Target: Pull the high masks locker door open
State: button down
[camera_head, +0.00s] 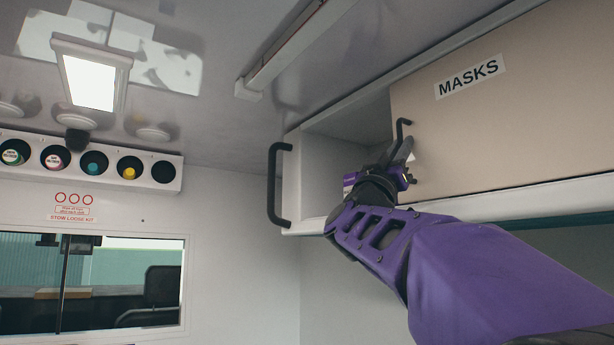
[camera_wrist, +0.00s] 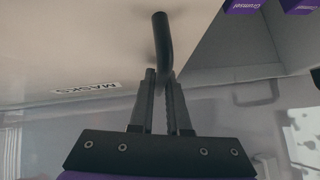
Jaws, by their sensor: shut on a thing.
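The high masks locker door (camera_head: 500,120) is a beige panel with a "MASKS" label (camera_head: 470,77). Its left edge stands away from the left end of the locker (camera_head: 345,135), leaving a gap that shows the pale interior. A small black bar handle (camera_head: 402,125) is near the door's left edge. My gripper (camera_head: 404,150) is shut on this handle. In the wrist view, both dark fingers (camera_wrist: 163,78) close around the lower part of the handle (camera_wrist: 161,35). The door (camera_wrist: 70,45) and its label also show there. My purple arm hides part of the locker's lower edge.
Purple boxes (camera_wrist: 245,5) show inside the locker in the wrist view. A black grab handle (camera_head: 275,185) is left of the locker. A ceiling rail (camera_head: 290,50) runs above. A row of round holders (camera_head: 95,163) and a window (camera_head: 120,285) are at left.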

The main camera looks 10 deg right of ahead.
jog(key=c, duration=0.9)
grip_release()
jog(key=shift+f, duration=0.1)
